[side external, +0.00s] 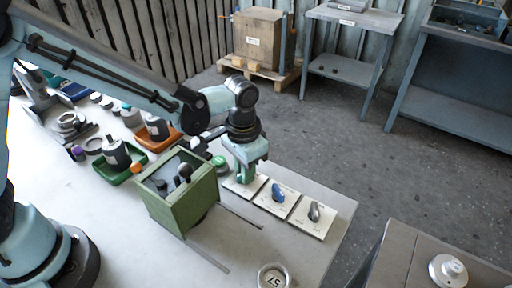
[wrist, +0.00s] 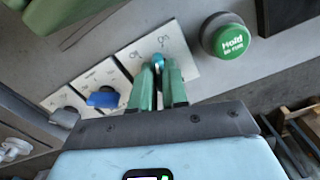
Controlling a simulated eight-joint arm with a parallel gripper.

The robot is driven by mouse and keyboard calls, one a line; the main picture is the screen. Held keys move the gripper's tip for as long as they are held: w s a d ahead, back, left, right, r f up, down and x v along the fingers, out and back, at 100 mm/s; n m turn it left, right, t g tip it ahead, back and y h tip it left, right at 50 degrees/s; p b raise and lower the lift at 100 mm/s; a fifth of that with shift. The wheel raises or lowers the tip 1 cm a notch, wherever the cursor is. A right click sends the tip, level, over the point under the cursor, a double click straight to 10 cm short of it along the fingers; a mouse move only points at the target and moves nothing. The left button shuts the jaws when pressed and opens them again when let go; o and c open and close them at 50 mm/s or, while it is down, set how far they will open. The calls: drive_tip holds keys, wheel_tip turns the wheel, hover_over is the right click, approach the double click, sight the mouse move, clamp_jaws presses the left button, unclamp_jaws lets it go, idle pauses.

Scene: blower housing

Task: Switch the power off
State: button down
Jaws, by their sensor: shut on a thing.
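Three white switch plates stand in a row on the grey table. My gripper (wrist: 160,72) is over the plate nearest the green button, with its green fingers closed around a teal knob (wrist: 158,60). In the side view my gripper (side external: 244,176) hides that knob and covers much of its plate (side external: 258,185). The middle plate carries a blue knob (side external: 278,192), also seen in the wrist view (wrist: 102,98). The end plate carries a grey knob (side external: 314,212). The plate lettering is too small to read surely, so I cannot tell which knob is the power switch.
A green open box (side external: 180,192) stands close to the left of my gripper. Trays and parts crowd the table's far left. A round "57" piece (side external: 274,276) lies at the front; table around it is clear.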

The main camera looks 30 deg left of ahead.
drive_tip(key=shift+n, duration=0.7)
drive_tip(key=n, duration=0.4)
drive_tip(key=shift+n, duration=0.4)
drive_tip(key=n, duration=0.4)
drive_tip(key=c, duration=1.2)
unclamp_jaws()
drive_tip(key=shift+c, duration=0.2)
drive_tip(key=shift+r, duration=0.15)
